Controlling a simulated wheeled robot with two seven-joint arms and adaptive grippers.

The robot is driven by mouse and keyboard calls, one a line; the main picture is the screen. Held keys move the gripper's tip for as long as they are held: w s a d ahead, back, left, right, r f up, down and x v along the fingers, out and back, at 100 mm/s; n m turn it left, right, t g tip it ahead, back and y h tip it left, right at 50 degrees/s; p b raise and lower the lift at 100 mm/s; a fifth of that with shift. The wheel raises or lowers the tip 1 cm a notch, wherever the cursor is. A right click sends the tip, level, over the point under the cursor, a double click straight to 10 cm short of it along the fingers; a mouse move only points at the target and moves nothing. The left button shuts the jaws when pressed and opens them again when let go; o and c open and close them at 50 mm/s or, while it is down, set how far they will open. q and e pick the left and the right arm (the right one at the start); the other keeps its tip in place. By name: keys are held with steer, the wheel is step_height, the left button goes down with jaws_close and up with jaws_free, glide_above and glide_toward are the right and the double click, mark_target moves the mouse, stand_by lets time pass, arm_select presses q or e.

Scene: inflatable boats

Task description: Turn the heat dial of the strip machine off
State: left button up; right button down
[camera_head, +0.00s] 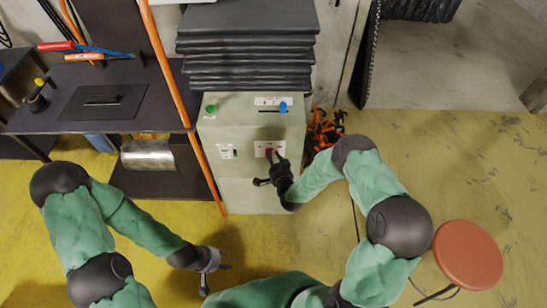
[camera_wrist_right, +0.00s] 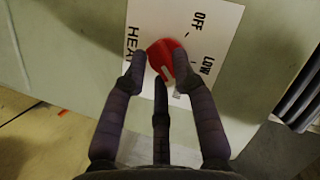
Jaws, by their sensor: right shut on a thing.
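The strip machine (camera_head: 235,130) is a pale grey-green cabinet in the middle of the head view. Its red heat dial (camera_head: 269,151) sits on a white plate low on the right of the front. In the right wrist view the dial (camera_wrist_right: 157,52) has a white pointer mark, and the plate (camera_wrist_right: 178,22) reads OFF, LOW and HEAT. The mark lies on the lower part of the dial, away from OFF; its exact setting is unclear. My right gripper (camera_wrist_right: 160,72) is shut on the dial, fingers on both sides, partly hiding it. My left gripper (camera_head: 212,275) is open and empty, low over the floor.
The machine also has a green button (camera_head: 210,109), a blue slider knob (camera_head: 283,107) and a small switch (camera_head: 229,152). A dark workbench (camera_head: 150,110) with tools stands left. A red stool (camera_head: 468,255) stands right.

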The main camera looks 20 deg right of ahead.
steer(key=shift+s+a+f+n+g+h+p, duration=0.1)
steer(key=shift+a+n+g+h, duration=0.25)
steer(key=shift+n+h, duration=1.7)
steer(key=shift+s+a+f+n+g+h+p, duration=0.15)
steer(key=shift+a+n+g+h, duration=0.55)
steer(key=shift+n, duration=2.3)
steer(key=shift+w+d+r+n+g+h+p, duration=0.1)
steer(key=shift+n+g+h, duration=0.05)
steer(key=shift+n+h, duration=2)
steer(key=shift+s+n, duration=0.1)
steer(key=shift+n, duration=0.4)
steer(key=c, duration=1.1)
jaws_free()
steer(key=shift+d+f, duration=0.1)
steer(key=shift+o, duration=0.2)
steer(key=shift+r, duration=0.2)
steer(key=shift+w+r, duration=0.2)
steer(key=shift+w, duration=0.1)
